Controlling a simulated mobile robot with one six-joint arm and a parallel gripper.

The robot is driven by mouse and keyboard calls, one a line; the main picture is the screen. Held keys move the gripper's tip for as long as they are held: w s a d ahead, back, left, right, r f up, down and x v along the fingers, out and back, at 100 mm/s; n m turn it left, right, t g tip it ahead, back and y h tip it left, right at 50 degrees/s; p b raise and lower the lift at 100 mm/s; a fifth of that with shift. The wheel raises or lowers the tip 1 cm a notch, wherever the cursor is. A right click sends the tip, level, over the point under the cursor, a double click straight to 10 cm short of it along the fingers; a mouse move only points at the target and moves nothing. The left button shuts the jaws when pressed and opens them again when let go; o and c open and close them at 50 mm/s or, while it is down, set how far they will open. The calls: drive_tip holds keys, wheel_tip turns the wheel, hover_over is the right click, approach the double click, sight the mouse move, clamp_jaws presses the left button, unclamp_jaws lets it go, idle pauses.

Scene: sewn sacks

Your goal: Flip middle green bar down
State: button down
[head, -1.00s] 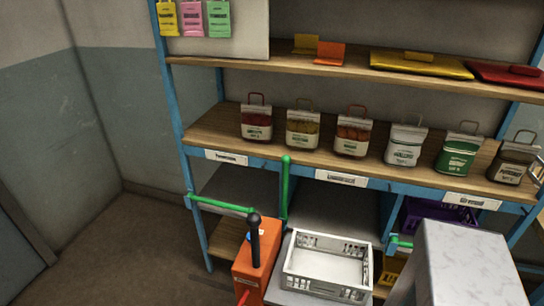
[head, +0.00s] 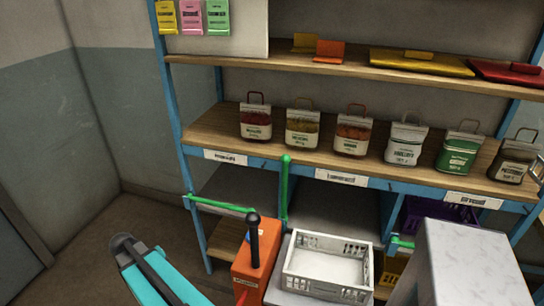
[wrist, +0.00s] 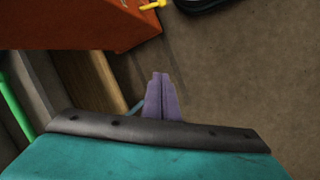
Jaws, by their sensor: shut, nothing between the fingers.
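The middle green bar (head: 286,188) stands upright at the front of the blue shelf frame, left of the middle bay. The left green bar (head: 222,205) lies roughly level across the left bay. Only a short piece of the right green bar (head: 402,243) shows, beside the grey block. My gripper (wrist: 160,78) shows in the wrist view as two purple fingers closed together, empty, with floor behind them. A green bar (wrist: 14,108) crosses the left edge of that view, apart from the fingers; I cannot tell which one.
An orange box (head: 255,262) with a black handle and a white crate (head: 326,285) stand before the shelf. A grey block (head: 465,255) hides part of the right bay. Several sacks stand on the wooden shelf (head: 210,130) above. The floor at left (head: 80,245) is mostly clear.

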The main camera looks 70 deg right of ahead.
drive_tip(key=s+d+r+m+h+b, duration=0.1)
drive_tip(key=d+r+m, duration=0.2)
drive_tip(key=d+r, duration=0.7)
drive_tip(key=s+d+r+m+h, duration=0.1)
drive_tip(key=s+d+r+m, duration=0.1)
drive_tip(key=d+r, duration=0.85)
drive_tip(key=s+d+r+m, duration=0.2)
drive_tip(key=s+d+r, duration=0.2)
drive_tip(key=r, duration=0.3)
drive_tip(key=s+d+r+m+g+h, duration=0.1)
drive_tip(key=s+d+r+m, duration=0.1)
drive_tip(key=s+d+r, duration=0.3)
drive_tip(key=s+d+r+m+g, duration=0.1)
drive_tip(key=s+d+r, duration=0.3)
drive_tip(key=r, duration=0.5)
drive_tip(key=shift+s+d+m+h+b, duration=0.15)
drive_tip(key=shift+s+m+h+b, duration=0.15)
drive_tip(key=shift+m+h+b, duration=0.15)
drive_tip(key=shift+s+d+f+p, duration=0.6)
drive_tip(key=shift+s+d+f, duration=0.35)
drive_tip(key=shift+s+f, duration=0.35)
drive_tip(key=shift+s+d+f+p, duration=0.65)
drive_tip(key=shift+s+d+f, duration=0.3)
drive_tip(key=shift+s+f, duration=0.25)
drive_tip(key=shift+s+d+f+p, duration=0.6)
drive_tip(key=shift+s+d+f, duration=0.35)
drive_tip(key=shift+s+f, duration=0.35)
